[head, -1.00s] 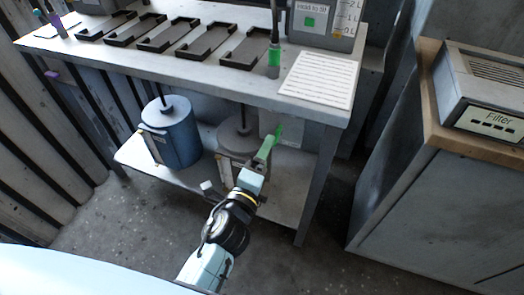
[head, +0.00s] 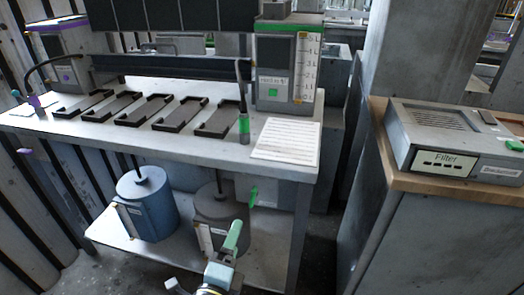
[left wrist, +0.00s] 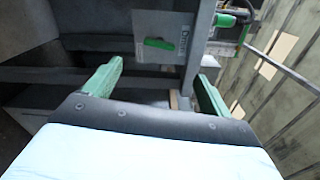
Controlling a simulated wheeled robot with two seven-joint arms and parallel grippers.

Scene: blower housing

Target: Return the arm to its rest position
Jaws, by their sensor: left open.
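My left gripper (head: 230,240) shows at the bottom middle of the head view, in front of the bench's lower shelf. In the left wrist view its two green fingers (left wrist: 155,82) are spread wide with nothing held between them. The arm behind it is mostly cut off by the lower picture edge. A small green handle (head: 253,196) shows just beyond the fingers in the head view. The same view shows a pale box (head: 280,192) behind it. In the left wrist view a green handle (left wrist: 159,43) sits on a grey panel ahead of the fingers, apart from them. My right gripper is not in view.
A grey bench (head: 200,152) carries several dark trays (head: 143,107), a green-ended hose (head: 243,125) and a printed sheet (head: 287,139). A blue canister (head: 148,207) and a grey canister (head: 212,208) stand on its shelf. A cabinet with a filter box (head: 440,140) is at right.

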